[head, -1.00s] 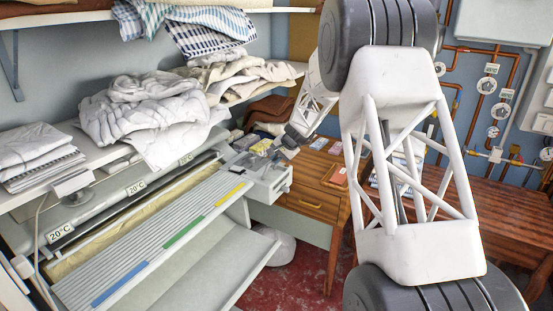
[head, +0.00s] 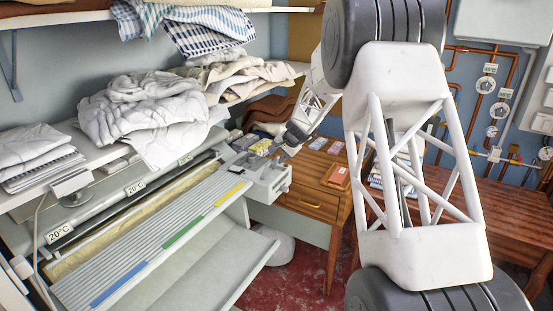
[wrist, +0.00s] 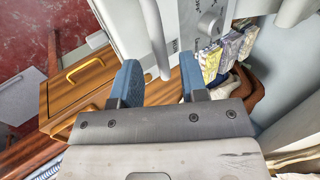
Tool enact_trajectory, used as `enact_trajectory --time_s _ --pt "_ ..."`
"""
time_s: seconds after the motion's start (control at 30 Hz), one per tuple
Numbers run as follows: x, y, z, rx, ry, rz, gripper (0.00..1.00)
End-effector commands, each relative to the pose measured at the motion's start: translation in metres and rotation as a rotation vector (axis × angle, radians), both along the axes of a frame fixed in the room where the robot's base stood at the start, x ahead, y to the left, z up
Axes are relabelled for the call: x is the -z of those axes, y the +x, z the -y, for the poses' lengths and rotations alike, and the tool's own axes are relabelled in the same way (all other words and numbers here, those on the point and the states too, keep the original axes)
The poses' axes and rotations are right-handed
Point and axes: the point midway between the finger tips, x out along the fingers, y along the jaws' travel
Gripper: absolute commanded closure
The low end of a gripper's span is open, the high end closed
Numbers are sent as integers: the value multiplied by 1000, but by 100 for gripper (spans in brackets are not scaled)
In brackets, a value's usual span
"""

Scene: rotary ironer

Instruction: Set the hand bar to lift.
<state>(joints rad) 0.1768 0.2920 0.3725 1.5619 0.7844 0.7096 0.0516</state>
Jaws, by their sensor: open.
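The rotary ironer (head: 150,240) stands at the left, with a ribbed board marked by blue, green and yellow strips. A pale straight bar (wrist: 155,35), which looks like the hand bar, runs down from the top of the wrist view and ends between my fingers. My gripper (wrist: 159,72) is open, with its blue fingers on either side of the bar's end. I cannot tell whether they touch it. In the head view my gripper (head: 292,135) is small, above the end box.
A wooden drawer cabinet (head: 309,205) stands right of the ironer. Small packets (wrist: 228,50) lie close to my right finger in the wrist view. A shelf with crumpled white linen (head: 145,110) runs above the ironer. Red floor (head: 290,275) is open in front.

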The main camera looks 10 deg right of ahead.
Motion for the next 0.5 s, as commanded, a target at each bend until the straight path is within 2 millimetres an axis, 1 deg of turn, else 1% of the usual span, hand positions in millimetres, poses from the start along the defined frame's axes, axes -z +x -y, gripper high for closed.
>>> enact_trajectory --time_s 0.3,0.5 --pt "-34 -16 17 3 0 1 60" --pt "-47 -23 23 1 0 0 60"
